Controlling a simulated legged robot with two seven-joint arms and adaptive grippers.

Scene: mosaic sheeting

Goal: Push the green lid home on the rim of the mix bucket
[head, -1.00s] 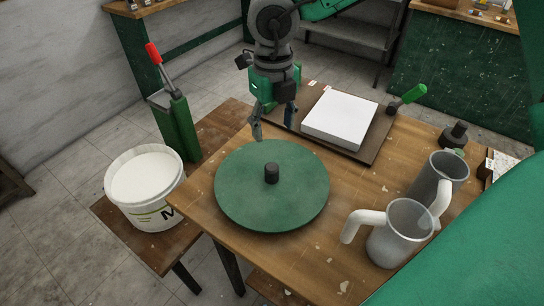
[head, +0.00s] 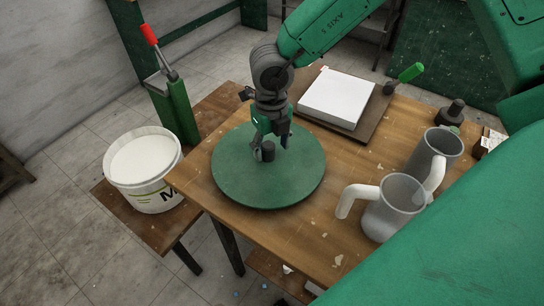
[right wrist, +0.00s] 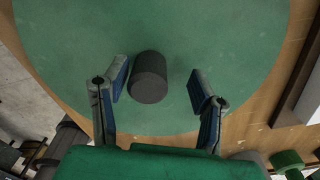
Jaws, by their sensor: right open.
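The green lid (head: 262,188) is a flat round disc with a dark knob (head: 268,154) at its centre. It lies on the wooden table, apart from the bucket. The mix bucket (head: 152,193) is white, stands open to the left on a lower bench, and holds pale material. My right gripper (head: 271,145) is over the lid at the knob. In the right wrist view its open fingers (right wrist: 158,78) stand on either side of the knob (right wrist: 149,80), with gaps showing, above the lid (right wrist: 225,40). My left gripper is not in view.
A green stand with a red-handled lever (head: 172,110) rises behind the bucket. The table's front is mostly clear.

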